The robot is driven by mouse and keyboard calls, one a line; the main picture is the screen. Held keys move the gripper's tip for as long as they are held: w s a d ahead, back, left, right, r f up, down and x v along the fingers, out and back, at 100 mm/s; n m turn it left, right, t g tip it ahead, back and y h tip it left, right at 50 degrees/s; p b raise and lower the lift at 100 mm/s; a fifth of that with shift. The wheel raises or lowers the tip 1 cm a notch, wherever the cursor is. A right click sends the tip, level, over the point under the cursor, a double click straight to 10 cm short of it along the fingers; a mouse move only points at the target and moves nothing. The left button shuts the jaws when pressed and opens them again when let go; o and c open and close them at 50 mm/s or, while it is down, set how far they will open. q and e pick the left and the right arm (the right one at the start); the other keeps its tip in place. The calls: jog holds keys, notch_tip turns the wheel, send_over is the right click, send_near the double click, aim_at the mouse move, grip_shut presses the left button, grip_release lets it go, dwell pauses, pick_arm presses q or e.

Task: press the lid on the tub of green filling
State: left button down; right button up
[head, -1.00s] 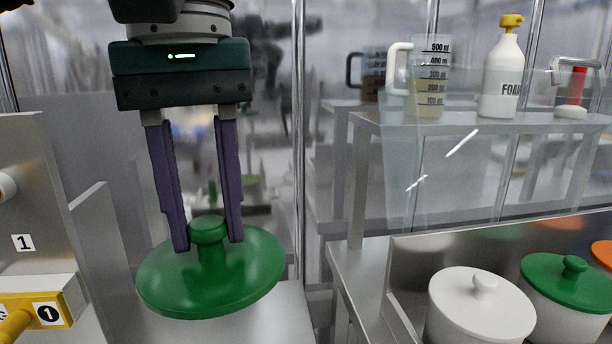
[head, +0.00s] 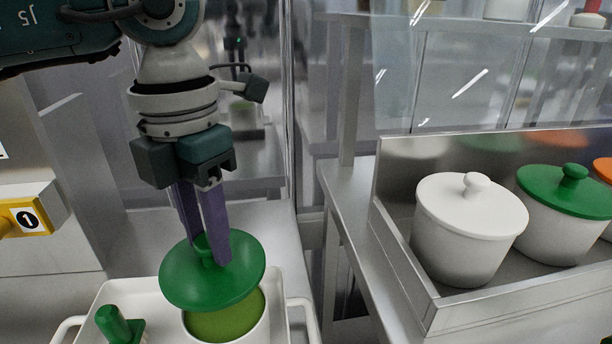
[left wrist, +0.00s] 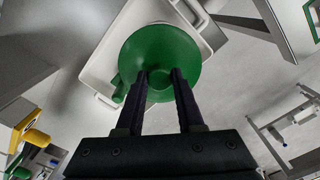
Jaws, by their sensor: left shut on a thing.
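My left gripper (head: 212,252) is shut on the knob of a green lid (head: 180,275) and holds it tilted above the tub of green filling (head: 225,326). The lid covers the far part of the tub's mouth in the head view; green filling shows below its near edge. The lid appears apart from the rim. In the left wrist view the green lid (left wrist: 185,50) sits between the fingers (left wrist: 160,78) and hides the tub. The tub stands in a white tray (head: 88,318). My right gripper is in neither view.
A green-handled thing (head: 112,322) lies in the tray left of the tub. On the right, a metal bin (head: 400,235) holds a white-lidded pot (head: 465,230) and a green-lidded pot (head: 562,220).

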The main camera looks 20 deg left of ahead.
aim_at(217, 276)
pick_arm(q)
jog(key=shift+f+b, duration=2.6)
jog(key=shift+f, duration=0.65)
jog(key=shift+f, duration=0.15)
jog(key=shift+c, duration=2.3)
grip_release()
jog(key=shift+o, duration=0.4)
jog(key=o, duration=0.4)
